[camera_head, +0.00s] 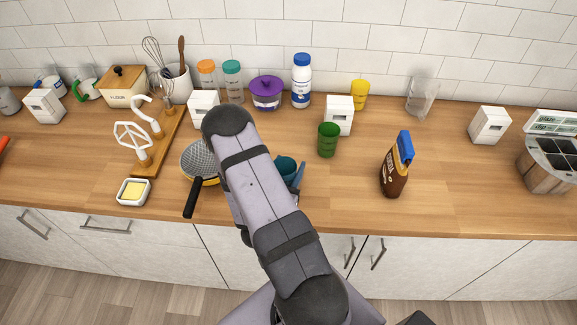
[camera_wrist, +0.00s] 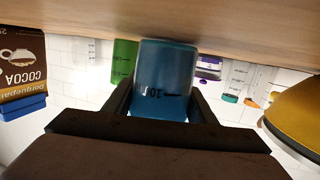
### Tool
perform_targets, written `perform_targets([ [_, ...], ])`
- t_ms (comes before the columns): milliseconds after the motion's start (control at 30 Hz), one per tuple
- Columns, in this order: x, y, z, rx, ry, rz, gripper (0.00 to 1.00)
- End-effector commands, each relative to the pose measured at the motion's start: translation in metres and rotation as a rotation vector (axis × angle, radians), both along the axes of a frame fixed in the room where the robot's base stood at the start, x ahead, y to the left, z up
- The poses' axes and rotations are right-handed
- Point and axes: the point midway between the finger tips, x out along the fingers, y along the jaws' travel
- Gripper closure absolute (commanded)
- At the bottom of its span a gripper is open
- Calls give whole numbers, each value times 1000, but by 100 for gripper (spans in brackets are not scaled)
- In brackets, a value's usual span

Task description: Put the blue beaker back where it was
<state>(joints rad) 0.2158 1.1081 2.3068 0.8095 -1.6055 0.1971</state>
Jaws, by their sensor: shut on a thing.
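The blue beaker (camera_head: 285,167) is on the near side of the counter, partly hidden behind my arm in the head view. In the wrist view, which looks upside down, the blue beaker (camera_wrist: 165,72) fills the space between my two dark fingers. My gripper (camera_wrist: 162,103) is shut on its sides. The beaker's far end is close to the wooden counter (camera_wrist: 60,18); I cannot tell whether it touches. Dark printed marks show on its side.
A green cup (camera_head: 328,141) stands behind and right of the beaker, and a cocoa pack (camera_head: 396,172) stands further right. Jars and white boxes line the back. Counter between cup and cocoa pack is clear.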

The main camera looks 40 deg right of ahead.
Motion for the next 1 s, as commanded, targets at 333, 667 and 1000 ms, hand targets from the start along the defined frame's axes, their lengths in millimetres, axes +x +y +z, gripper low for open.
perform_targets([
  [333, 0, 0, -3, 0, 1, 0, 30],
  [667, 0, 0, -2, 0, 1, 0, 30],
  [1000, -13, 26, 1, 0, 2, 5, 30],
])
